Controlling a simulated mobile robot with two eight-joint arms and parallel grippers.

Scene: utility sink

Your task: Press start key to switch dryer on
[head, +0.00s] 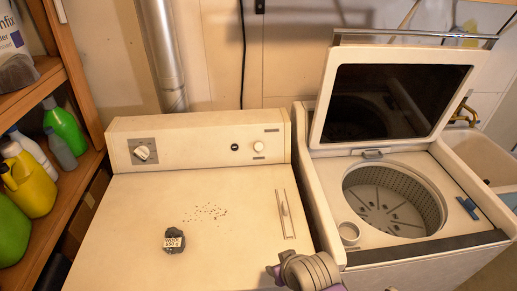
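The dryer (130,230) is the cream machine on the left, with a raised control panel (200,140) along its back edge. The panel has a large dial (143,152) on a grey plate at left, a small dark round button (235,147) near the middle right and a white round knob (258,147) at right under a small label. The labels are too small to read. Part of my grey and purple arm (308,272), apparently the right, shows at the bottom, in front of the dryer's front right and well away from the panel. Its fingers cannot be made out. My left gripper is out of view.
A dark lump with a label (175,240) and scattered dark specks (208,211) lie on the dryer top. An open washer (460,255) stands at right with its lid (395,95) raised. A wooden shelf (75,185) with bottles is at left. Space before the panel is clear.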

